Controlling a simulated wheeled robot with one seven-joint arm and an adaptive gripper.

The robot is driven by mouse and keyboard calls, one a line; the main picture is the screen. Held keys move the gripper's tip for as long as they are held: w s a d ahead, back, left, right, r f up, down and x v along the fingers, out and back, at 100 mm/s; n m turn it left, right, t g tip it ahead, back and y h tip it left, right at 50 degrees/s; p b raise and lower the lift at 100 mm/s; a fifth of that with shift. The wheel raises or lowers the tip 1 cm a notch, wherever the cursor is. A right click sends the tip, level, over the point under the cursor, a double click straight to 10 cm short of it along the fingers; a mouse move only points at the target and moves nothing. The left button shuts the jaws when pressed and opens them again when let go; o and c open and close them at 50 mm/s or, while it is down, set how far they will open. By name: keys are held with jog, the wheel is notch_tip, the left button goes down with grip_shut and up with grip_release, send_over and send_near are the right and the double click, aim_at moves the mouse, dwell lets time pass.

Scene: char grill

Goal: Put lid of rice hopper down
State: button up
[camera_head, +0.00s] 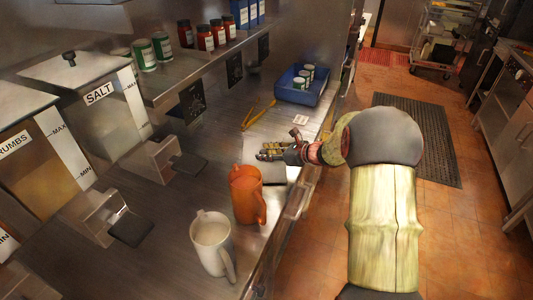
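No hopper with a rice label shows. A hopper labelled SALT (101,109) stands on the counter at the left, with its lid (73,68) with a black knob lying on top. A second hopper, its label ending in RUMBS (47,147), stands nearer, with its top (22,104) partly cut off by the left edge. A third hopper (6,243) shows only as a sliver at the lower left edge, its label unreadable. My gripper (264,152) is over the counter's right part, right of the hoppers and well away from them. Its fingers are too small to tell open from shut.
An orange jug (246,195) and a white jug (212,245) stand on the counter (165,222) near my gripper. Yellow tongs (259,115) and a blue tray (301,93) with cans lie farther back. Jars line the shelf above. The floor at right is open, with a dark mat (421,135).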

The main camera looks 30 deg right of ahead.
jog(key=shift+o, duration=0.2)
jog(key=shift+r, duration=0.15)
jog(key=p+v, duration=0.3)
jog(key=v, duration=0.9)
jog(key=w+r+m+t+h, duration=0.2)
jog(key=w+r+m+h, duration=0.3)
jog(key=r+m, duration=0.5)
jog(key=s+a+r+m+g+h, duration=0.1)
jog(key=s+a+r+m+h, duration=0.1)
jog(key=s+r+m, duration=0.3)
jog(key=s+a+r+m+h, duration=0.1)
jog(key=r+m+h, duration=0.2)
jog(key=m, duration=0.4)
jog(key=s+a+f+m+g+y, duration=0.2)
jog(key=s+a+f+m+g, duration=0.1)
jog(key=s+a+m, duration=0.6)
jog(key=s+a+f+m+g+y, duration=0.2)
jog(key=s+a+m, duration=0.8)
jog(key=s, duration=0.7)
jog(key=shift+s+a+f+g, duration=0.25)
jog(key=shift+a+f+g, duration=0.3)
jog(key=shift+a+g, duration=0.45)
